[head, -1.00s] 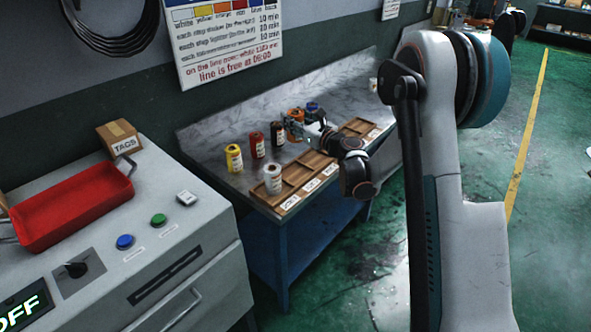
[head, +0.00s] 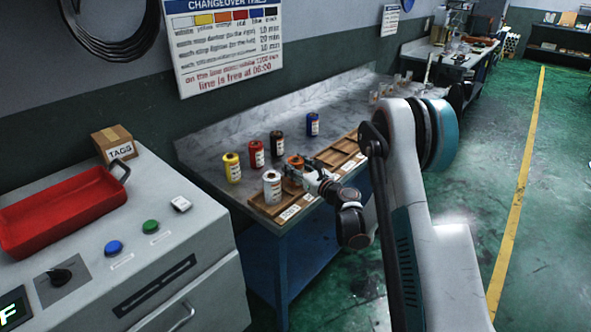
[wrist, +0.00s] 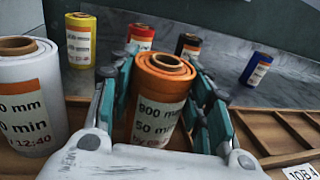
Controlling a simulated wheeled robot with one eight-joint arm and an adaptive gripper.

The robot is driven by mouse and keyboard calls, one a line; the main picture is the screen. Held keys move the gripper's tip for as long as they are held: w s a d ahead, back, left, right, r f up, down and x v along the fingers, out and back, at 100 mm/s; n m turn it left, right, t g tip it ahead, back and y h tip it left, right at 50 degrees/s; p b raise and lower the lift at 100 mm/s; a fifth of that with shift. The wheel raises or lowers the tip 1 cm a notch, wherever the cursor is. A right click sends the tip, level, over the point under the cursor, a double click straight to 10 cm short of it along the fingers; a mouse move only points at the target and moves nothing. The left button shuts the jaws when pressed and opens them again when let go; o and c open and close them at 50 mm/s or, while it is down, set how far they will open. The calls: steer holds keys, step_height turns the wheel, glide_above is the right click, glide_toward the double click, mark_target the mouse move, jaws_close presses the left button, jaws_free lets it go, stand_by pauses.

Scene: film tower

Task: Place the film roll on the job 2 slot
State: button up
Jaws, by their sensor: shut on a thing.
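The orange film roll (head: 294,161) is upright between the fingers of my gripper (head: 309,174). In the wrist view, my gripper (wrist: 163,112) is shut on the roll's sides (wrist: 160,104). The roll is over the wooden tray (head: 262,208), just right of the white roll (head: 272,187), which stands in the tray's near-end slot. The slot under the orange roll is mostly hidden by the roll and my gripper. I cannot tell whether its bottom touches the tray.
A yellow roll (head: 232,168), a red roll (head: 257,155), a black roll (head: 277,144) and a blue roll (head: 312,124) stand on the bench (head: 219,147) behind the tray. Farther tray slots (head: 337,157) look empty. The white roll (wrist: 25,105) is close beside my fingers.

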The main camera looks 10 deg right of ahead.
steer(key=shift+f, duration=0.1)
steer(key=o, duration=1.2)
